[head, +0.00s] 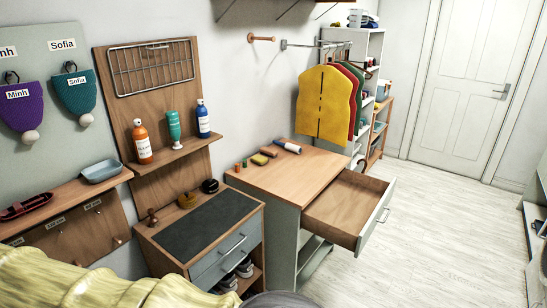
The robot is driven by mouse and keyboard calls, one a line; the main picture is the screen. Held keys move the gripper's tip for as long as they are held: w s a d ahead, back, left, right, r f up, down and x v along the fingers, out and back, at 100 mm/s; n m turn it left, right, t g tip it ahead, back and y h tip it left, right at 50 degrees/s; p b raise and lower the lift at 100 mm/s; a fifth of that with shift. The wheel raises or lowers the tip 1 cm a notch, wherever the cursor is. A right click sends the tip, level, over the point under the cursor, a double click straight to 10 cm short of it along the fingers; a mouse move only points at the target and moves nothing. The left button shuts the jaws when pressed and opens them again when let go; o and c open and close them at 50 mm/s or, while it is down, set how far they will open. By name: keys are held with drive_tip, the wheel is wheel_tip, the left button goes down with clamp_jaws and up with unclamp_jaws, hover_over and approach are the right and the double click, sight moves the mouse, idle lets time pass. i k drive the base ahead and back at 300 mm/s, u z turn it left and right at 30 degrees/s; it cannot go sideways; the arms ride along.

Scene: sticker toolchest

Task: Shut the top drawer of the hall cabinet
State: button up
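The hall cabinet, as I take it, has a wooden top (285,178) and pale grey-green sides, and stands against the wall. Its top drawer (347,208) is pulled well out to the right, and its bare wooden inside looks empty. The drawer's pale front panel (375,218) carries a metal handle (384,216). An open shelf space shows under the drawer. My gripper is not in view.
A lower cabinet (205,225) with a dark top and shut grey drawers stands to the left. Several small items lie on the wooden top's back edge. Yellow-green fabric (100,285) fills the bottom left. Pale floor (440,220) is clear right of the drawer.

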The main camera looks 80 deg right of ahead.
sight(346, 212)
drive_tip(key=z, duration=3.95)
drive_tip(key=k, duration=0.4)
drive_tip(key=z, duration=0.8)
drive_tip(key=i, duration=0.75)
drive_tip(key=u, duration=1.05)
drive_tip(key=i, duration=0.3)
drive_tip(key=u, duration=0.3)
